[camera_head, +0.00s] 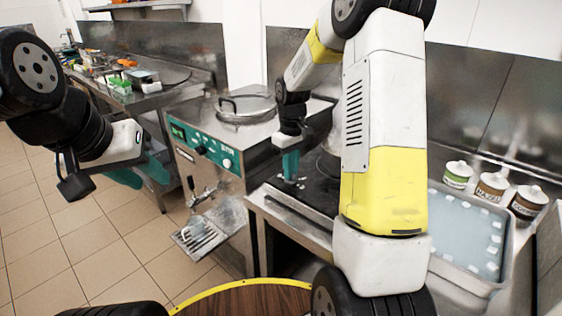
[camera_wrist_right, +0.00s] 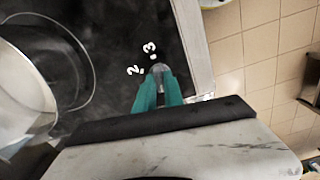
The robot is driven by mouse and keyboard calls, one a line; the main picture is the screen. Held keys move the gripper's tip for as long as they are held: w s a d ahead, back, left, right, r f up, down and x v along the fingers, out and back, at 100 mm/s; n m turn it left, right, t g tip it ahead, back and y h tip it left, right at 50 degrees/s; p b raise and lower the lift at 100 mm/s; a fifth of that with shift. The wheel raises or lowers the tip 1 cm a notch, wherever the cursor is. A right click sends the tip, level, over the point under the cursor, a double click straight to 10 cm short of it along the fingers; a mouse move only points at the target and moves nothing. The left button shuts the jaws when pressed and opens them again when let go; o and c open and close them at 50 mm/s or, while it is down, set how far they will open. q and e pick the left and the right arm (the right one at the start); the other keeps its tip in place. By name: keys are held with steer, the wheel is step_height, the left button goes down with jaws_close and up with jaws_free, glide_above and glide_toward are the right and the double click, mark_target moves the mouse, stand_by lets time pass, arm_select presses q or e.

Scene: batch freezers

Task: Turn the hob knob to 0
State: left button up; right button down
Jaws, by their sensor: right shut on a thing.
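The black hob (camera_head: 316,194) sits on the steel counter, partly hidden behind my right arm. It also fills the upper left of the right wrist view (camera_wrist_right: 100,30). My right gripper (camera_head: 290,176) points down at the hob's front edge. In the wrist view its teal fingers (camera_wrist_right: 159,86) are shut on the grey hob knob (camera_wrist_right: 159,70). The white marks 2 and 3 show beside the knob; the 0 mark and the knob's pointer cannot be made out. My left gripper (camera_head: 140,174) hangs over the floor at the left, its teal fingers apart and empty.
A pot (camera_wrist_right: 22,95) stands on the hob near my right gripper. A batch freezer (camera_head: 205,150) with a spout stands left of the hob. A steel basin (camera_head: 465,240) and several lidded jars (camera_head: 490,187) are at the right. The tiled floor at left is clear.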

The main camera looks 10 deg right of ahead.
steer(key=shift+r+n, duration=0.1)
steer(key=shift+n, duration=0.6)
steer(key=c, duration=1.4)
jaws_free()
steer(key=shift+c, duration=0.2)
step_height(320, 180, up, 7)
steer(key=shift+r, duration=0.35)
